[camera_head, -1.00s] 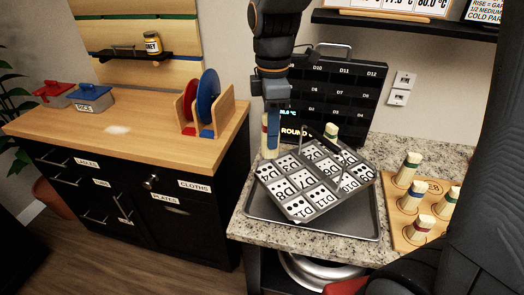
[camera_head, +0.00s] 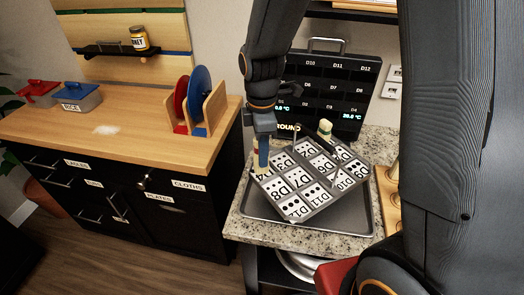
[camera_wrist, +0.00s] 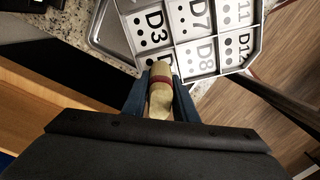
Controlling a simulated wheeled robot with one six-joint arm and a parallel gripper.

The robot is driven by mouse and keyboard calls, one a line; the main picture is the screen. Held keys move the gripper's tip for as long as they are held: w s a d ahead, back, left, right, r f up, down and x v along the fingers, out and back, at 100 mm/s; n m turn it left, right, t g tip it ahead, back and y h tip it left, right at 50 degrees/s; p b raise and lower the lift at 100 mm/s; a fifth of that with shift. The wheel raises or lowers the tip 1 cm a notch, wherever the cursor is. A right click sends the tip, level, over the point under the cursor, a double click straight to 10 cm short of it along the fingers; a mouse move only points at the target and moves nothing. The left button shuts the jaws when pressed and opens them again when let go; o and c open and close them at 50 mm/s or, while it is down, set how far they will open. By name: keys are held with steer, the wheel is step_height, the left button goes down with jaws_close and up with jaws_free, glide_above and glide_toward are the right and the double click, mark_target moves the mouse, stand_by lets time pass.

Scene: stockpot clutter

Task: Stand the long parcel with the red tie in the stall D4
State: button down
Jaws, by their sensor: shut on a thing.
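My gripper (camera_head: 262,150) is shut on a pale yellow parcel (camera_wrist: 160,100) with a red tie, which also shows in the head view (camera_head: 259,168). The grey rack (camera_wrist: 218,72) has stalls labelled with numbers and dots, and sits turned over a metal tray. In the wrist view the parcel's far end is at the rack's near edge, beside D3 and D8, and partly covers a label between them. In the head view the parcel is at the rack's left corner, over the D4 label (camera_head: 263,178). I cannot tell whether the parcel touches the rack.
A parcel with a green tie (camera_head: 325,129) stands at the rack's back edge. A black display board (camera_head: 345,95) stands close behind. The metal tray (camera_head: 345,222) lies on a granite counter (camera_head: 232,222). My arm hides most of a wooden board (camera_head: 388,205) at right.

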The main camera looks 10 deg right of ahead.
steer(key=shift+f, duration=0.25)
steer(key=shift+f, duration=0.1)
steer(key=c, duration=1.4)
jaws_free()
steer(key=shift+c, duration=0.2)
step_height(320, 180, up, 12)
steer(key=b, duration=0.3)
